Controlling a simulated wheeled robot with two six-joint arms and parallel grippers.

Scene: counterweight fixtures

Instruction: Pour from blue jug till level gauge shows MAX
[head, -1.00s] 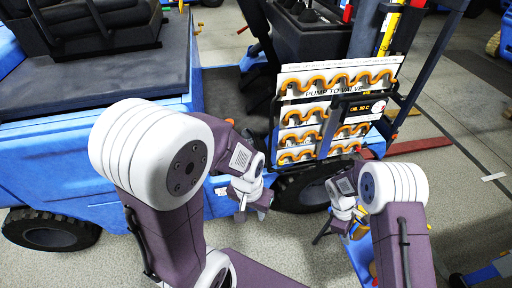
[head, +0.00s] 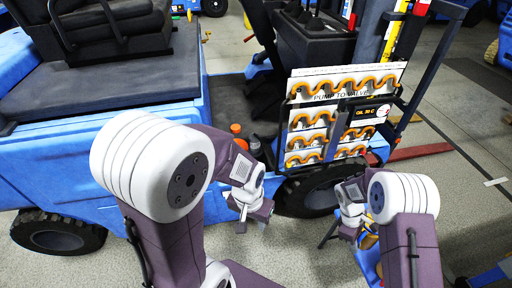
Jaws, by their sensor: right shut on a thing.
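My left gripper (head: 251,220) is in front of the blue vehicle, left of its front wheel, with its fingers apart and nothing visible between them. My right gripper (head: 349,231) is low, just right of that wheel. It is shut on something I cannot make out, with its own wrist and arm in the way. A blue surface (head: 366,262) shows below it, partly behind my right arm; I cannot tell whether it is the blue jug. A round white and red dial (head: 383,116) sits beside an "OIL 30 C" display (head: 363,111). I cannot read a MAX mark.
A white panel (head: 342,72) marked "PUMP TO VALVE" with wavy orange hoses stands behind my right gripper. Bottles with orange caps (head: 236,128) stand on the vehicle's floor. The black front wheel (head: 311,192) is between my grippers.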

